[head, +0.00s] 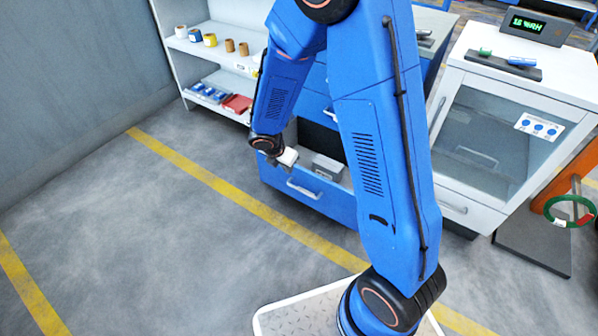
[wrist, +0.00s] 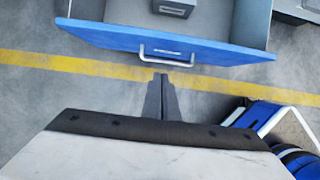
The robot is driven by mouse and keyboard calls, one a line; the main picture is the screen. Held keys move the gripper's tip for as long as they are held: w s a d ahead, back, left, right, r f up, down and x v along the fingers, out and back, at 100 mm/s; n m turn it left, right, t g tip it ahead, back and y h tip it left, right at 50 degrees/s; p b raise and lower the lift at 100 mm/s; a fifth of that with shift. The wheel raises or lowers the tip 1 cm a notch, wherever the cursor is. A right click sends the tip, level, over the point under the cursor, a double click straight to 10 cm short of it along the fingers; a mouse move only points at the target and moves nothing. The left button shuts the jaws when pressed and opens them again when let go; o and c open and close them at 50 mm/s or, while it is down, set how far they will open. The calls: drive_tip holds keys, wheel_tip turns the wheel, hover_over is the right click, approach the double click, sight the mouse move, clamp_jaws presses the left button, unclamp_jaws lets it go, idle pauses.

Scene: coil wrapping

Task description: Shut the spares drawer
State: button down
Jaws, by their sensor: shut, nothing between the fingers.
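The spares drawer (head: 320,200) stands open at the bottom of the blue cabinet. Its blue front has a light bar handle (head: 303,190), and a grey box (head: 327,168) lies inside. In the wrist view the drawer front (wrist: 215,49) spans the top, with the handle (wrist: 167,56) near its middle. My gripper (wrist: 160,78) is shut and empty, its fingertips just short of the handle in the picture. I cannot tell whether they touch the drawer. In the head view my gripper (head: 284,160) is over the drawer's left front part, and my arm hides some of the cabinet.
A shelf (head: 203,55) with spools and blue and red bins stands left of the cabinet. A white cabinet (head: 505,110) with a glass door stands on the right. A green ring (head: 570,211) hangs on an orange stand. The floor in front of the drawer is clear.

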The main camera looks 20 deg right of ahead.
drive_tip(key=x, duration=0.3)
drive_tip(key=d+x, duration=0.1)
drive_tip(key=x, duration=0.3)
drive_tip(key=w+r+x, duration=0.1)
drive_tip(key=x, duration=0.2)
drive_tip(key=shift+w+d+f, duration=0.15)
drive_tip(key=shift+d+f, duration=0.15)
drive_tip(key=shift+d, duration=0.2)
drive_tip(key=shift+w+d, duration=0.5)
drive_tip(key=shift+d, duration=0.05)
drive_tip(key=w+d, duration=1.5)
drive_tip(key=d, duration=0.4)
drive_tip(key=shift+w+d, duration=0.15)
drive_tip(key=shift+d, duration=0.15)
